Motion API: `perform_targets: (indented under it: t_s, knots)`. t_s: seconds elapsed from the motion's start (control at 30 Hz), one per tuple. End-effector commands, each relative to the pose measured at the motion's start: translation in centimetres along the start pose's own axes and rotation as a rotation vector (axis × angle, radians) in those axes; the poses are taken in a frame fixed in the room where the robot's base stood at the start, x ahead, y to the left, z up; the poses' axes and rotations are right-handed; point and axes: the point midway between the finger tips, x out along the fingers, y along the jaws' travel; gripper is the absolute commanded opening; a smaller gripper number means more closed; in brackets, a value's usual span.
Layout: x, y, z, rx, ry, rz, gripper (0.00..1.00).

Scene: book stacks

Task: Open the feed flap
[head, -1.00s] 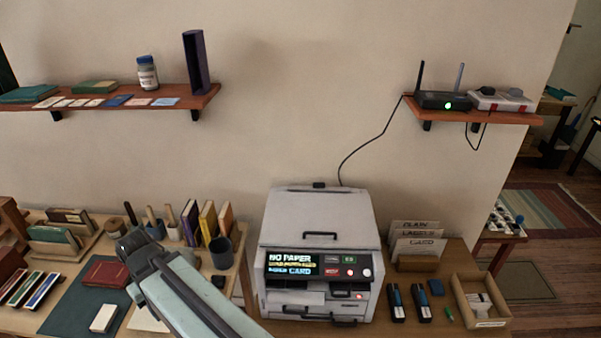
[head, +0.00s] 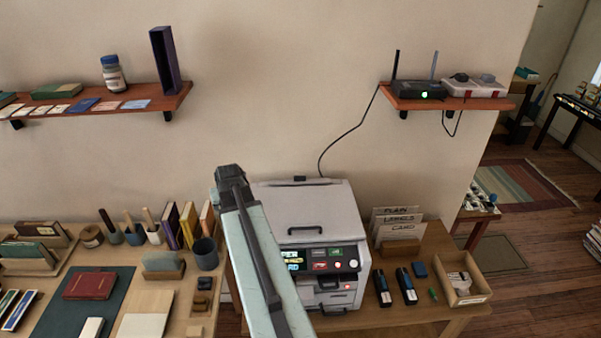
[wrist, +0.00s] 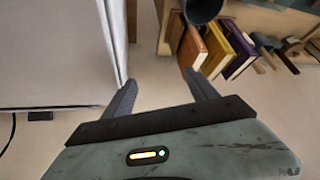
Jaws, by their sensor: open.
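The grey-white printer (head: 325,200) stands on the desk, its large sloping upper panel closed with a dark handle (head: 305,229). Below are a control panel (head: 321,259) with lit buttons and a lower front section with a small dark handle (head: 328,286). I cannot tell which of these parts is the feed flap. My arm hides the printer's left front and part of its display. My gripper (wrist: 162,90) is open and empty in the wrist view. The printer's pale side (wrist: 50,50) is left of its fingers, apart from the right finger; contact with the left finger is unclear.
Standing books (head: 188,226) and a dark cup (head: 205,254) are left of the printer. Card holders (head: 396,232), dark handheld devices (head: 406,286) and an open wooden box (head: 466,290) are at right. A cable runs from the router (head: 418,91) down behind the printer.

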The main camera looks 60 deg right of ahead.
Motion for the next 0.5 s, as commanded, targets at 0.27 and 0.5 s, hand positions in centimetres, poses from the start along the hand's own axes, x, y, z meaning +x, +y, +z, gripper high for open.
perform_targets:
  t_s: [0.27, 0.5]
  knots:
    - [-3.3, 23.8, -3.4, 0.239, 0.209, 0.198, 0.67]
    - [-4.1, 27.6, -2.9, 0.275, 0.234, 0.233, 0.67]
